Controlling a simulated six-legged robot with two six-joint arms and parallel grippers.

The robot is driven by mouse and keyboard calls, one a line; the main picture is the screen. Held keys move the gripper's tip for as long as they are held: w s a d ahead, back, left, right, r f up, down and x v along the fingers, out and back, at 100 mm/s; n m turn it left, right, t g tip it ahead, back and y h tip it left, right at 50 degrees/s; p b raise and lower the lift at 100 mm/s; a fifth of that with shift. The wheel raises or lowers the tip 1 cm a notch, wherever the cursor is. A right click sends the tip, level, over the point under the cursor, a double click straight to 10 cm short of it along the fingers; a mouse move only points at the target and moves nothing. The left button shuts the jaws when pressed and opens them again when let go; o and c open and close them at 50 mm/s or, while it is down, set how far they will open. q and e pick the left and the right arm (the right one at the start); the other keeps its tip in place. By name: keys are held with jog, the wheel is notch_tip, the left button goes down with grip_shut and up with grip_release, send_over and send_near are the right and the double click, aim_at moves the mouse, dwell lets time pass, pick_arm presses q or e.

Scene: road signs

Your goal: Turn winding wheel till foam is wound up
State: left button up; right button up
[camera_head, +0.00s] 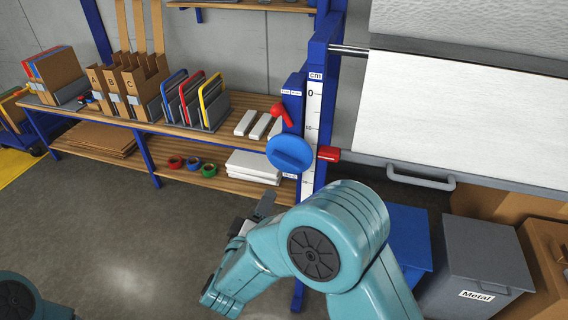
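The blue winding wheel (290,153) sits on the side of a blue upright post in the middle of the view. The white foam sheet (455,115) hangs at the right, with a grey bar and handle (420,178) along its lower edge. My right arm reaches up in front of the post. Its gripper (264,207) is below and left of the wheel, apart from it in the picture. A dark finger shows, but my arm hides much of the gripper, so its opening is unclear. Only a piece of my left arm shows at bottom left; its gripper is out of view.
A red lever (283,114) is above the wheel. A red pointer (329,153) stands beside a white cm scale (313,110). Shelves (180,128) with folders and tape rolls are behind at left. A blue bin (408,235) and a grey Metal bin (485,255) stand at lower right.

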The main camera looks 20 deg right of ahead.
aim_at(284, 163)
jog(key=p+x, duration=0.3)
jog(key=x, duration=1.1)
jog(key=shift+w+d, duration=0.2)
jog(key=shift+w, duration=0.05)
grip_shut()
